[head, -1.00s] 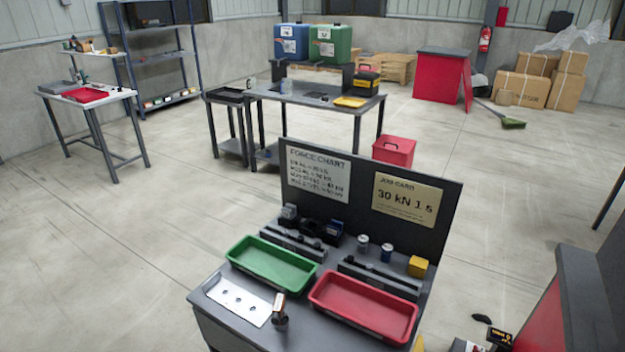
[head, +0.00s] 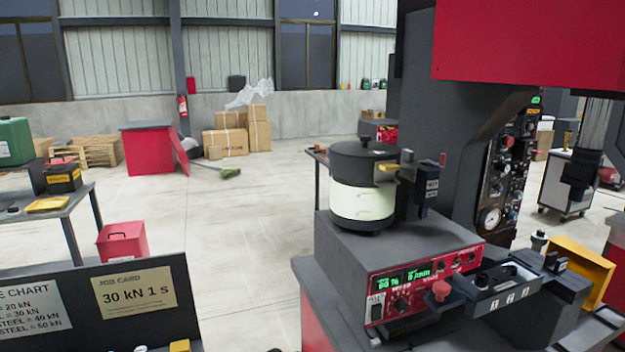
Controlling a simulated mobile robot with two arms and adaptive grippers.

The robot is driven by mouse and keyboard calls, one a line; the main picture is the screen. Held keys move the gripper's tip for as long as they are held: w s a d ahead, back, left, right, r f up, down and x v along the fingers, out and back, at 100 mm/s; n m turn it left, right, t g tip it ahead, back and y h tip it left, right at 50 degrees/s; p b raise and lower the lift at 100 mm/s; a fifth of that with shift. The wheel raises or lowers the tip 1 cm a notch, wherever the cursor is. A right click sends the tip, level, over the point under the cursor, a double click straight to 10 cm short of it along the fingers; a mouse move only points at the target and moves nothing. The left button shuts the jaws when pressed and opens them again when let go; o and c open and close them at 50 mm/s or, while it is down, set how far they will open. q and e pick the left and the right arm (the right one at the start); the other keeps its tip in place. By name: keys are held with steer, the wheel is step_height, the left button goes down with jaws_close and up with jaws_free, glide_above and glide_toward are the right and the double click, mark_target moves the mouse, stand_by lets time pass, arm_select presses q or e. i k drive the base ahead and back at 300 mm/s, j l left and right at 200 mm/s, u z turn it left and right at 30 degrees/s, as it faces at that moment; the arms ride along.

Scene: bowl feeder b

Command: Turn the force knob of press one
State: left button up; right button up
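A large press with a dark frame (head: 440,105) and a red upper housing (head: 545,40) stands at the right. Its control panel (head: 497,180) is seen at a steep angle, with a red button (head: 507,141), several small knobs and switches, and a round white gauge (head: 489,217) near the bottom. I cannot tell which knob sets the force; the labels are too small to read. The job card (head: 134,292) reads 30 kN 1 s. The force chart (head: 30,308) beside it is cut off at the left. Neither of my grippers is in view.
A bowl feeder (head: 362,200) sits on a grey box with a red front panel (head: 420,285) before the press. A yellow bin (head: 580,270) is at its right. A red box (head: 122,241) stands on the floor at the left. Open floor (head: 250,230) lies between.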

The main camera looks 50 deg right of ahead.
mark_target(522, 173)
steer(key=z, duration=2.75)
steer(key=i+l, duration=0.2)
steer(key=i+l+u, duration=0.1)
steer(key=l, duration=0.35)
steer(key=i+l+u, duration=0.1)
steer(key=i+l, duration=0.35)
steer(key=l, duration=0.25)
steer(key=i+l+u, duration=0.1)
steer(key=l, duration=0.25)
steer(key=i+j, duration=0.05)
steer(key=i, duration=0.05)
